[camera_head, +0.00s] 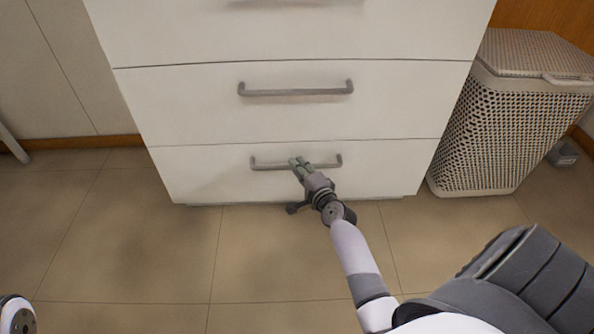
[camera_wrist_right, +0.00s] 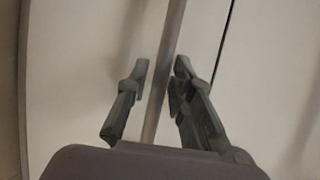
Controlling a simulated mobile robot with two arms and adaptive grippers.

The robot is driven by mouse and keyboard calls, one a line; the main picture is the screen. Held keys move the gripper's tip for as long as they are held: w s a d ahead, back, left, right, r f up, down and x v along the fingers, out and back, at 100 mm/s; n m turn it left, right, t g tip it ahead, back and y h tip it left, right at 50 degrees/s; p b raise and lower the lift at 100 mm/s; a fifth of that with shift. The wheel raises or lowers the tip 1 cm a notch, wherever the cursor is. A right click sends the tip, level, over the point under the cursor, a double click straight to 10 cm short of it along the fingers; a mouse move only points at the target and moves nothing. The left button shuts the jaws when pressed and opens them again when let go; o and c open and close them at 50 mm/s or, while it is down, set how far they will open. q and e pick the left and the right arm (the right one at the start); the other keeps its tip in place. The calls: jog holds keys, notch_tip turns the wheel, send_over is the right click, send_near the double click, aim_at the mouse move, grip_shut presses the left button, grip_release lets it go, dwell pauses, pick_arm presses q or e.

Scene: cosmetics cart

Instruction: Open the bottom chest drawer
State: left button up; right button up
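The white chest's bottom drawer (camera_head: 220,180) is closed, its front flush with the drawer above. Its grey bar handle (camera_head: 270,166) runs across the upper part of that front. My right gripper (camera_head: 299,163) is at the middle of this handle. In the right wrist view the handle bar (camera_wrist_right: 153,118) passes between the two fingers of my right gripper (camera_wrist_right: 160,70). The fingers are open, with a visible gap between the bar and the left finger. The right finger is closer to the bar; contact cannot be told. My left gripper is not in view.
The drawer above (camera_head: 290,115) is closed and has a similar handle (camera_head: 296,92). A white perforated hamper (camera_head: 490,130) stands right of the chest. The tiled floor (camera_head: 150,250) in front of the chest is clear apart from my arm.

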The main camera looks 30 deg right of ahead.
jog(key=shift+w+d+f, duration=0.1)
jog(key=shift+w, duration=0.5)
jog(key=shift+c, duration=0.5)
grip_shut()
